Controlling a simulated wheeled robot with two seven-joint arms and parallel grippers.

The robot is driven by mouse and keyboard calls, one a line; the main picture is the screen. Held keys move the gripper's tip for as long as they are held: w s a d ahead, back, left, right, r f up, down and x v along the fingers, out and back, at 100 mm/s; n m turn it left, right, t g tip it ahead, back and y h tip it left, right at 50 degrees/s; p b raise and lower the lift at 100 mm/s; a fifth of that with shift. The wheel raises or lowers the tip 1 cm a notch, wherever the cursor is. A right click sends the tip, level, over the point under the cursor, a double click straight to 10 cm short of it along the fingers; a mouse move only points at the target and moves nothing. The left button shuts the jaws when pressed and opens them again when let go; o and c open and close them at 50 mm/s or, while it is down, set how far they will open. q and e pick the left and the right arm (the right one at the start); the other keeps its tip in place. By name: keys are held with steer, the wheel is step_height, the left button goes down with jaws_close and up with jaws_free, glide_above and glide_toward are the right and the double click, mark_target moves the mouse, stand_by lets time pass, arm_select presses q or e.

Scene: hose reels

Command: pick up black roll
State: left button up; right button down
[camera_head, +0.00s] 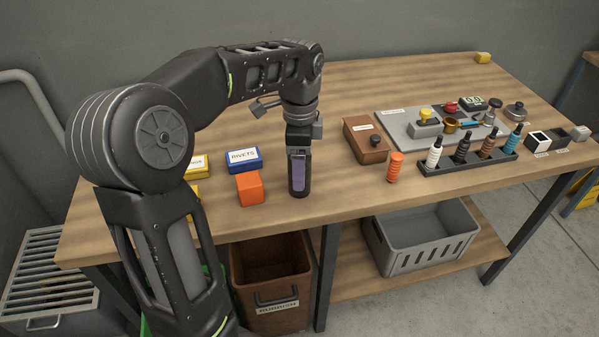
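My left gripper (299,187) points straight down near the table's front edge, just right of an orange block (249,188). A dark finger with a pale purple face shows at its lower end. From this angle I cannot tell whether it is open, shut or holding something. I cannot make out a black roll clearly; the gripper may hide it. My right gripper is not in view.
A blue RIVETS box (243,159) and yellow boxes stand left of the gripper. A brown box (365,141), an orange ribbed cylinder (395,167) and a rack of bottles (467,160) stand right. Below are a rubbish bin (270,285) and a grey crate (425,240).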

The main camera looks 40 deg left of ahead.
arm_select(q)
steer(key=shift+f, duration=1.5)
jaws_close()
steer(key=shift+r, duration=0.15)
step_height(320, 180, up, 6)
steer(key=shift+r, duration=0.25)
step_height(320, 180, up, 4)
steer(key=shift+f+p, duration=0.25)
steer(key=shift+p, duration=0.85)
steer(key=shift+f, duration=0.1)
